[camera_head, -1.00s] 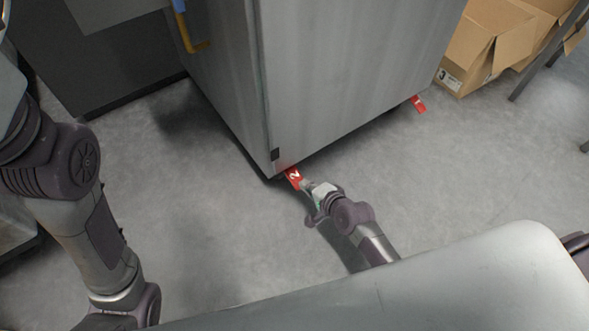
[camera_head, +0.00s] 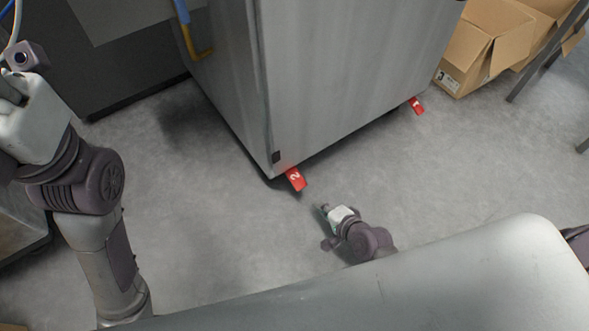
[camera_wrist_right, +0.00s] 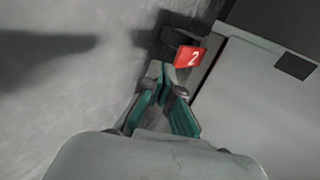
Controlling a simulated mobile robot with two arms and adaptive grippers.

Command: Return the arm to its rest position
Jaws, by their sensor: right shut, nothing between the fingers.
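My right arm reaches low over the floor, and its gripper (camera_head: 325,208) is shut and empty. My left arm stands raised at the left edge of the head view. Its wrist shows at the upper left, but its fingertips are not clearly visible.
Cardboard boxes (camera_head: 477,50) stand at the upper right beside a dark table leg (camera_head: 545,55). A dark unit (camera_head: 110,60) stands at the back left. The grey floor (camera_head: 200,220) between is clear.

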